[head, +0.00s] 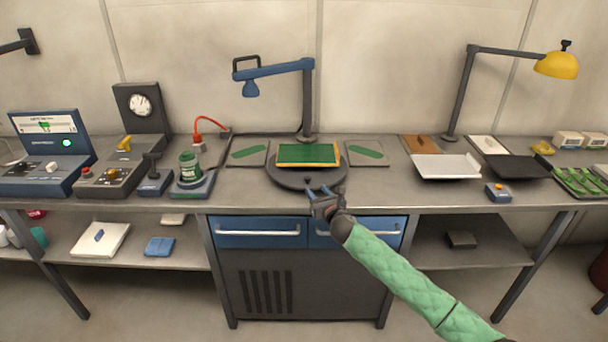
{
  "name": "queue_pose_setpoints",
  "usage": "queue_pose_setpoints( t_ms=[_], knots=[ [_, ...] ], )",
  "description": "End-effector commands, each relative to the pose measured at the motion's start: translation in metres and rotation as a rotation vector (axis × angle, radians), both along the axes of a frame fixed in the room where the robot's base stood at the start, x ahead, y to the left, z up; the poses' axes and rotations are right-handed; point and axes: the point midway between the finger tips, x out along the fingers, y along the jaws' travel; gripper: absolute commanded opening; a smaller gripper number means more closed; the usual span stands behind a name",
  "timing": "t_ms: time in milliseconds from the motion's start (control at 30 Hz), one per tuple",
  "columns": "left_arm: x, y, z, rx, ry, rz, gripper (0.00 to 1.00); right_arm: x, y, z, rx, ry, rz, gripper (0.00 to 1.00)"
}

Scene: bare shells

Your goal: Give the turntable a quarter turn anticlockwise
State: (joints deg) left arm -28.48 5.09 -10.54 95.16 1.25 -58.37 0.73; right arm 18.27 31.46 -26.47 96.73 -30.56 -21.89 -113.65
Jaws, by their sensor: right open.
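The turntable (282,177) is a dark round disc on the grey bench, in the middle of the head view. A green board with a yellow edge (308,154) lies on it towards the back. My right gripper (321,191) is open, with its fingers at the front edge of the turntable, a little right of its middle. I cannot tell whether the fingers touch the disc. My left gripper is not in view.
A blue lamp arm (280,70) stands behind the turntable. Green-marked plates (366,152) lie on both sides. A green jar on a stand (189,166) is to the left, and a white tray (446,166) to the right. Drawers (258,232) are below.

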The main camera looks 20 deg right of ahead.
Motion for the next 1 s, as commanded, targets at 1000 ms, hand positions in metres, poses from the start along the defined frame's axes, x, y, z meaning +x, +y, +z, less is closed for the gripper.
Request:
queue_pose_setpoints(
  t_ms=[1000],
  knots=[
    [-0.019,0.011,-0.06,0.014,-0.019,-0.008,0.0,0.078,0.009,0.001,-0.02,-0.004,0.002,0.41]
  ],
)
